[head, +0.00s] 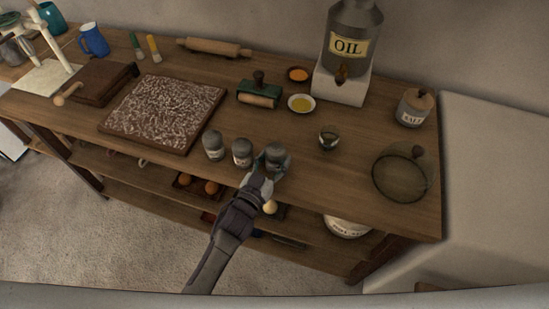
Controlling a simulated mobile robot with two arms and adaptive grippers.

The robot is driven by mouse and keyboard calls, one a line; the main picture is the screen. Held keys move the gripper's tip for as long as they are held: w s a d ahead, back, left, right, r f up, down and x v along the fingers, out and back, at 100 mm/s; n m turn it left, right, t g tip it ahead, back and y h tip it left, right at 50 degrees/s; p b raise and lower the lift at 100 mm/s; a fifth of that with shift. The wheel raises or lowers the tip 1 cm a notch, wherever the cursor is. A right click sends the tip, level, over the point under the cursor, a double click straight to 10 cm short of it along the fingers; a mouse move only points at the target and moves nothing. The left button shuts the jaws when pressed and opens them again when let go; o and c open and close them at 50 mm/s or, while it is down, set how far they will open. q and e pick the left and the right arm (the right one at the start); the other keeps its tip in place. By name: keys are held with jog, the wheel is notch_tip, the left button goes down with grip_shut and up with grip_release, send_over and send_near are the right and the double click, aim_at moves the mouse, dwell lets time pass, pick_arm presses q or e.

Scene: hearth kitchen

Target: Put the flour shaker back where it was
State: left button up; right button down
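Three small grey shakers are in a row near the front edge of the table in the head view: a left shaker (213,146), a middle shaker (242,152) and a right shaker (278,156). Their labels are too small to read, so I cannot tell by label which is the flour shaker. My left gripper (268,170) reaches up from below and its fingers are around the right shaker, seemingly shut on it. The fingers hide its lower part. I cannot tell whether its base touches the table. My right gripper is not in view.
A floured board (163,112) lies left of the shakers. A small glass bowl (329,139) and a round glass lid (400,176) are to the right. A green-framed roller (259,92), a yellow dish (301,104) and an oil can (351,40) stand behind.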

pick_arm(q)
jog(key=o, duration=0.4)
jog(key=shift+r, duration=0.2)
jog(key=shift+b+v, duration=0.85)
jog(key=shift+v, duration=5.15)
jog(key=shift+f, duration=0.1)
